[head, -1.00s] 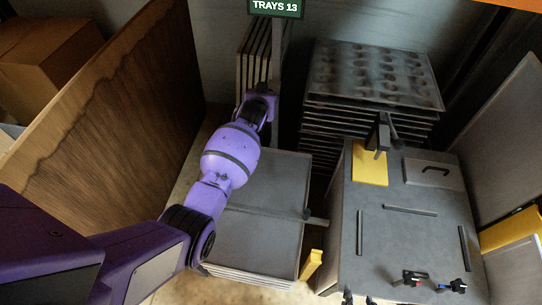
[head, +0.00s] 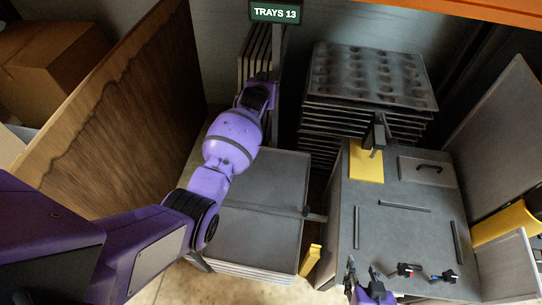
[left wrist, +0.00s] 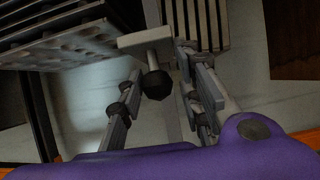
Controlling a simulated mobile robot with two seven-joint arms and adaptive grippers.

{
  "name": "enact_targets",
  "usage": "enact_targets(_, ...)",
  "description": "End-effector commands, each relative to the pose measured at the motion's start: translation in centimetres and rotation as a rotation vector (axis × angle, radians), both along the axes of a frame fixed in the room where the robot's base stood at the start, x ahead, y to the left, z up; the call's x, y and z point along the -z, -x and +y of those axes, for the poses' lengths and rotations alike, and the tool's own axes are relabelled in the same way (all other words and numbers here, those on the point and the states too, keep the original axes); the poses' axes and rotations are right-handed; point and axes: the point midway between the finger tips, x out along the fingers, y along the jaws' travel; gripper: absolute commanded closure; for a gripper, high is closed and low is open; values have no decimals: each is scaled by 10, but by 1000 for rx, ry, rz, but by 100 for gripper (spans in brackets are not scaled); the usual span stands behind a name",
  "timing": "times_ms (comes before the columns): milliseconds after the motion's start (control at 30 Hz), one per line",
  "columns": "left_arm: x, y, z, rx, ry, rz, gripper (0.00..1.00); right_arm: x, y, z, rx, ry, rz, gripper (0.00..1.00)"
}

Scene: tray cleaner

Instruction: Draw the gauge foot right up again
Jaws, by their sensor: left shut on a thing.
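My left arm reaches toward the post below the sign, and its gripper is hidden behind its own wrist in the head view. In the left wrist view my left gripper (left wrist: 160,68) has a finger on each side of a pale block with a dark round knob, which I take for the gauge foot (left wrist: 146,42). The gripper is shut on it, though the exact contact is hard to see. My right gripper (head: 363,268) is at the bottom of the head view, over the front of the grey machine, with its fingers apart and empty.
A wooden panel (head: 130,100) stands left of my left arm.

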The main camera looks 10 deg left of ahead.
Motion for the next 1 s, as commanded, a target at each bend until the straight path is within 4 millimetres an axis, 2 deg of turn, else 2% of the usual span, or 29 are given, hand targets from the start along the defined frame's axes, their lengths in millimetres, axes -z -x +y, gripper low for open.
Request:
enact_targets(33, -15, -3, -11, 11, 16, -16, 99, -7, -5, 0, 0, 0, -13, 60)
enact_targets(533, -50, -3, -11, 10, 15, -17, 99, -38, -29, 0, -3, 2, -80, 60)
enact_targets(1000, -52, -2, -11, 10, 15, -11, 99, -40, -31, -1, -8, 5, -84, 60)
